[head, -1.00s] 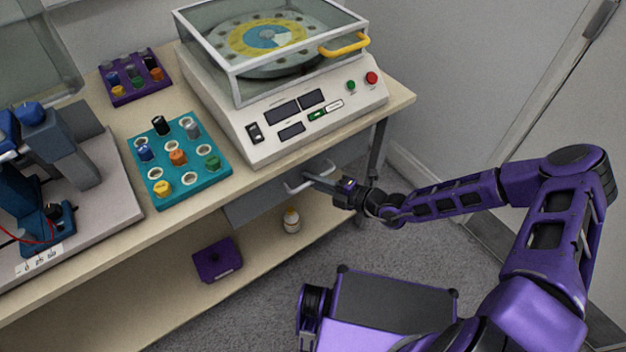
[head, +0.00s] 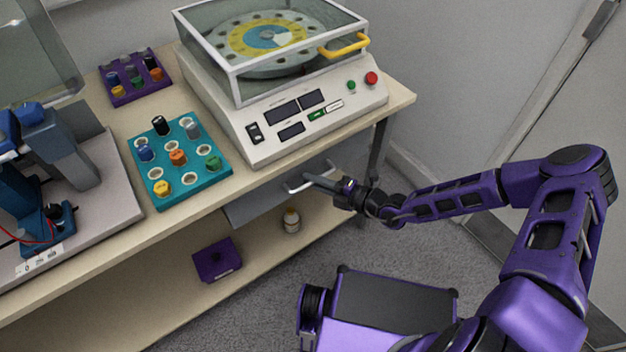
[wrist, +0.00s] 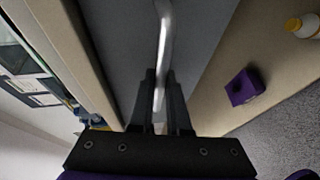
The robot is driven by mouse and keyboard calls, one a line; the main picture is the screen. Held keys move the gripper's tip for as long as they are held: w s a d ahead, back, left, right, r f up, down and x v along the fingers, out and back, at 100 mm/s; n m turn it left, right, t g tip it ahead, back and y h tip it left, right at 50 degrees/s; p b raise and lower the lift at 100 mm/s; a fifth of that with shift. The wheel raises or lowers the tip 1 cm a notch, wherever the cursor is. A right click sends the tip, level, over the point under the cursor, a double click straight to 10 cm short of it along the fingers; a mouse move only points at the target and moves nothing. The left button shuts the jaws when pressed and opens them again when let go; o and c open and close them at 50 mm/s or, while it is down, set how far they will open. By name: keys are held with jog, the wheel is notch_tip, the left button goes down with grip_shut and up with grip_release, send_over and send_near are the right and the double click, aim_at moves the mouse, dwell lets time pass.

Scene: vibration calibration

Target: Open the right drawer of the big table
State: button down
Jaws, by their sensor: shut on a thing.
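The right drawer (head: 262,203) of the big table (head: 90,268) is a grey front under the tabletop, below the white machine. It looks closed or nearly so; I cannot tell exactly. Its handle (head: 296,188) is a pale metal bar. My gripper (head: 318,180) is at the handle, and its fingers are shut on it. In the wrist view the handle (wrist: 164,35) runs down between the two dark fingers (wrist: 160,105), with the grey drawer front (wrist: 115,45) behind it. The part of the handle between the fingertips is partly hidden.
The white machine (head: 262,150) with a clear cover stands above the drawer. A teal tray (head: 205,180) with several coloured pieces is left of it. On the lower shelf are a purple box (head: 217,262) and a small bottle (head: 291,222). Grey floor is clear between table and base.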

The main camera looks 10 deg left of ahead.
jog(key=s+d+p, duration=0.4)
jog(key=s+d, duration=1.4)
jog(key=d, duration=0.3)
jog(key=shift+s+d, duration=0.25)
jog(key=shift+d, duration=0.1)
jog(key=c, duration=1.2)
grip_release()
jog(key=shift+o, duration=0.2)
jog(key=v, duration=1.7)
jog(key=shift+d, duration=0.2)
